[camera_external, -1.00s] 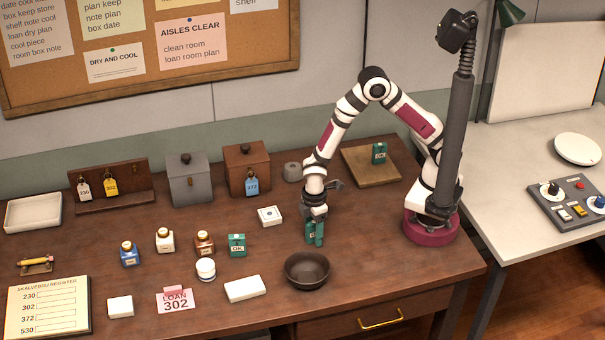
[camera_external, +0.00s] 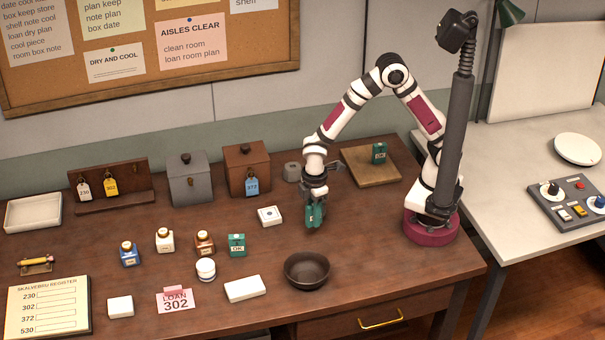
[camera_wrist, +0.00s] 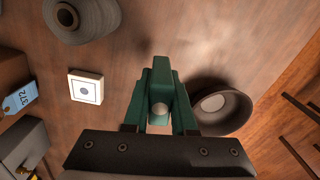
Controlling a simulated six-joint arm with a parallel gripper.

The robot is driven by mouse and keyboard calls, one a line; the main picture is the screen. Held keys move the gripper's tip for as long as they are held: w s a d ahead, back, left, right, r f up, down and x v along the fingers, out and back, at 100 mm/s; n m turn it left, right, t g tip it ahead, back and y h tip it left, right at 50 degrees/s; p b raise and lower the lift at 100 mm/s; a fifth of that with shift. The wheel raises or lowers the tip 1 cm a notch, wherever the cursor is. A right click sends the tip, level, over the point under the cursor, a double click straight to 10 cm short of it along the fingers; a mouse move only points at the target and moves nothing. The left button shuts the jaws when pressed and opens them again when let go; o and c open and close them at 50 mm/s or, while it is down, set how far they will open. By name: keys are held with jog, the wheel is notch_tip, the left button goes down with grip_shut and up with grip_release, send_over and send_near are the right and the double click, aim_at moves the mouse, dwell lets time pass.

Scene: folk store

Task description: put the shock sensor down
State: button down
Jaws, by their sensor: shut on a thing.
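My gripper (camera_external: 315,222) is shut on a small green block, which I take to be the shock sensor (camera_wrist: 160,72). In the wrist view it sits upright between the green fingers, with a pale round spot on its near face. In the outside view the fingers hide much of it, and it hangs over the table between the white square piece and the dark bowl. I cannot tell how far its underside is from the tabletop. Similar green OK units stand on the table (camera_external: 237,244) and on the wooden board (camera_external: 379,153).
The dark bowl (camera_external: 307,271) is in front of my gripper. The white square piece with a round mark (camera_external: 269,216) is to its left, and a grey roll (camera_external: 292,172) stands behind. Small bottles (camera_external: 204,243) stand further left. Bare tabletop lies right of the bowl.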

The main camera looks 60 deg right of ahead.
notch_tip(320, 180, up, 4)
jog(key=shift+r, duration=0.2)
notch_tip(320, 180, up, 6)
jog(key=shift+r, duration=0.25)
jog(key=w+d+m, duration=0.4)
jog(key=w+d, duration=0.2)
jog(key=d, duration=0.7)
jog(key=m, duration=0.8)
send_over(364, 163)
notch_tip(364, 163, down, 15)
jog(key=shift+d+f, duration=0.1)
jog(key=shift+f, duration=0.05)
jog(key=shift+f, duration=0.1)
jog(key=c, duration=0.7)
grip_release()
